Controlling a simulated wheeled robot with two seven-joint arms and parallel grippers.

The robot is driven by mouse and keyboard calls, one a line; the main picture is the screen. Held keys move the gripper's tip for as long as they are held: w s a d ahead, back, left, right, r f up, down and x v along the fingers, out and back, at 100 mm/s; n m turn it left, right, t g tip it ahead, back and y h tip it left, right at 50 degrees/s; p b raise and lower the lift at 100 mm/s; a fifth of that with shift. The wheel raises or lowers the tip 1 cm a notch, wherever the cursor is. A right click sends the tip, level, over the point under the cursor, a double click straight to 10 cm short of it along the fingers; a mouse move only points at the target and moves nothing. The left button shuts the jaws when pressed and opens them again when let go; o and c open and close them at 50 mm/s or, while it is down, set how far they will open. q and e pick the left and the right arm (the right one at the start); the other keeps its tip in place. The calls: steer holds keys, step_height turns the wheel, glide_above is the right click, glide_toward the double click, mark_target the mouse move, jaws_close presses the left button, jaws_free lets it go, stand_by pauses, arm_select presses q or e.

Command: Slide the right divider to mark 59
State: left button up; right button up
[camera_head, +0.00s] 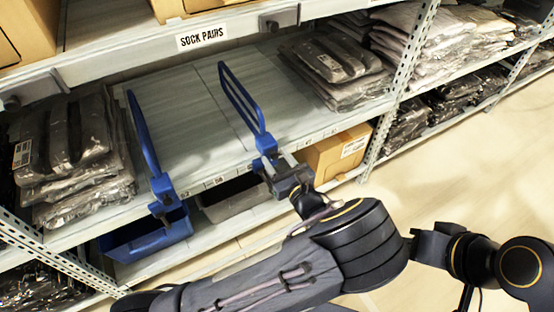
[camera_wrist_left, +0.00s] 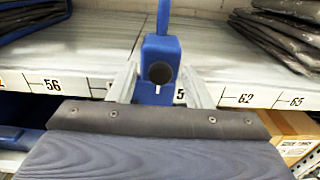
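The right divider (camera_head: 242,102) is a blue upright loop on the shelf, with a blue block at the shelf's front edge. My left gripper (camera_head: 280,170) is at this block. In the left wrist view, the blue block (camera_wrist_left: 158,50) with a black round knob sits between the two fingers of my left gripper (camera_wrist_left: 160,82), which appear closed against its sides. The shelf edge strip (camera_wrist_left: 75,87) reads 56 left of the block, then 62 and 65 to the right. A label starting with 5 is half hidden beside the block. My right gripper is not in view.
The left divider (camera_head: 144,135) stands to the left, above a blue bin (camera_head: 145,238). Bagged dark garments (camera_head: 75,150) lie left of it, and more (camera_head: 338,70) right of the right divider. Bare shelf lies between the dividers. A cardboard box (camera_head: 338,150) is below.

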arm_select(q)
steer(key=shift+s+d+r, duration=0.1)
steer(key=shift+s+d, duration=0.25)
steer(key=shift+s, duration=0.05)
steer(key=p+v, duration=0.1)
steer(key=v, duration=0.5)
steer(key=shift+s+d, duration=0.2)
steer(key=shift+s, duration=0.15)
